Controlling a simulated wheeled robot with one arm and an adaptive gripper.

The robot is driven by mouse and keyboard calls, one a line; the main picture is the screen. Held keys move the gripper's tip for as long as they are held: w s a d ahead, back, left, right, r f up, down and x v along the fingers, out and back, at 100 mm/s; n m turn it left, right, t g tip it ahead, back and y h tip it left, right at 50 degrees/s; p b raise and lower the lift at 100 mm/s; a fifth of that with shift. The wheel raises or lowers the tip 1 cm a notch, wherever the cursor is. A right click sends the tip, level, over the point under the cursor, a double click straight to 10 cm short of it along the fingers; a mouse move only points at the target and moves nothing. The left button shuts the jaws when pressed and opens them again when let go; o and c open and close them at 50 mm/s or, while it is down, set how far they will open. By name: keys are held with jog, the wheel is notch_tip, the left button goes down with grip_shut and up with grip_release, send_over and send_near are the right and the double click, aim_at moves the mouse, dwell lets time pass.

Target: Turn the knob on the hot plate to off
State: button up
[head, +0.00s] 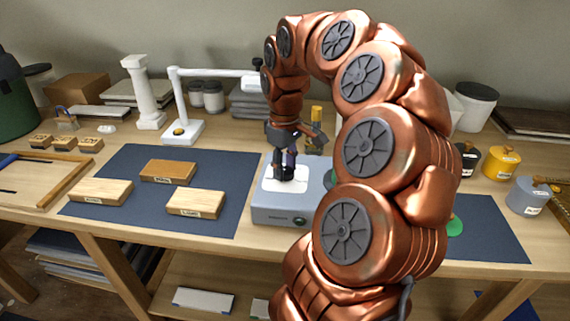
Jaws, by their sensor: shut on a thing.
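The hot plate (280,213) is a low grey box on the bench, with a white panel (297,185) on its top left and a small green mark on its front. My arm hides its right part. My gripper (284,174) points straight down over the white panel, with its dark fingers low at the panel. It is shut on the knob, which the fingers hide almost entirely. I cannot read which setting the knob is at.
A blue mat (215,165) left of the hot plate holds wooden blocks (167,171). A white stand (183,132) is behind, its arm reaching toward mine. A yellow-topped object (316,114) stands close behind the gripper. Black, yellow and grey pots (527,196) stand right.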

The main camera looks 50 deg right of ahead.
aim_at(285, 169)
jog(key=n+p, duration=0.1)
jog(key=n, duration=0.4)
jog(key=shift+s, duration=0.1)
jog(key=shift+n, duration=0.4)
jog(key=o, duration=1.1)
jog(key=shift+o, duration=0.2)
jog(key=shift+r, duration=0.15)
notch_tip(285, 169, up, 12)
dwell(0.8)
